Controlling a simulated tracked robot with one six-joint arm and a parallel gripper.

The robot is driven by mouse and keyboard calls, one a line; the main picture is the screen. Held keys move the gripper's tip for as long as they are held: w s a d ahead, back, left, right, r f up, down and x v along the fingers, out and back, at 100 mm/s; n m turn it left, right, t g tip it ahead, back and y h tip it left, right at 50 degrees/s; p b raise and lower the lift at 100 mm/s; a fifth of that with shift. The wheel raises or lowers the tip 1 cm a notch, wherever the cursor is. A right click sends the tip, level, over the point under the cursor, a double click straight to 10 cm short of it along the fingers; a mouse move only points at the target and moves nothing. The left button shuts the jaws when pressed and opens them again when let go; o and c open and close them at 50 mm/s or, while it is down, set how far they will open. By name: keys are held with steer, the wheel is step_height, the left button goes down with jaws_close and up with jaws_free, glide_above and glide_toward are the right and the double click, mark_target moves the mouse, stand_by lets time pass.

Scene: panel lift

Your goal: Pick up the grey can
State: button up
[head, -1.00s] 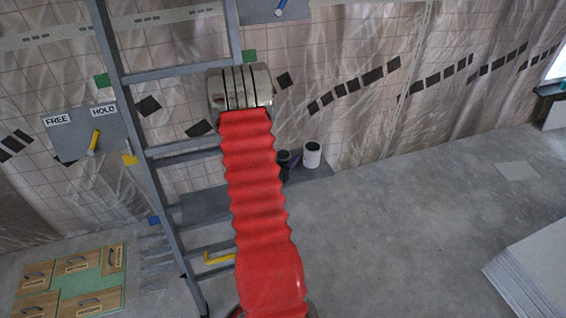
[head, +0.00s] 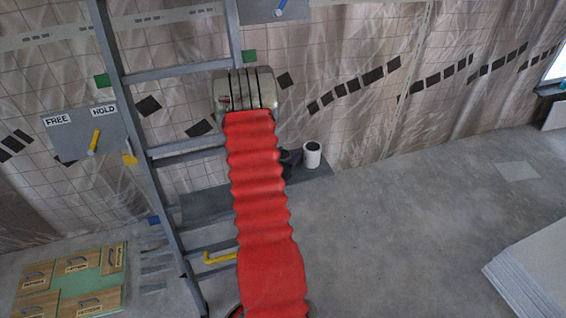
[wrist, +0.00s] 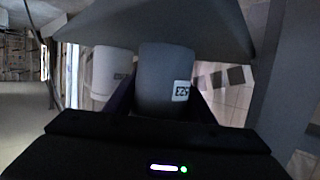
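The grey can (wrist: 165,75) is in the middle of the wrist view, dark grey with a pale label. My gripper (wrist: 164,92) has its dark fingers on either side of the can. The fingers look open, with narrow gaps beside the can; I cannot tell whether either one touches it. In the head view the can (head: 287,162) shows only in part at the right edge of my red-sleeved arm, which hides the rest. My gripper is hidden there.
A white can (head: 312,155) stands close on the right in the head view; it is left of the grey can in the wrist view (wrist: 112,72). Both are on a grey shelf (head: 315,177) by the tiled wall. A ladder (head: 160,185) stands left of my arm.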

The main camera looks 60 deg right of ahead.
steer(key=c, duration=0.4)
steer(key=shift+o, duration=0.2)
steer(key=shift+r, duration=0.1)
step_height(320, 180, up, 10)
stand_by(0.4)
stand_by(0.5)
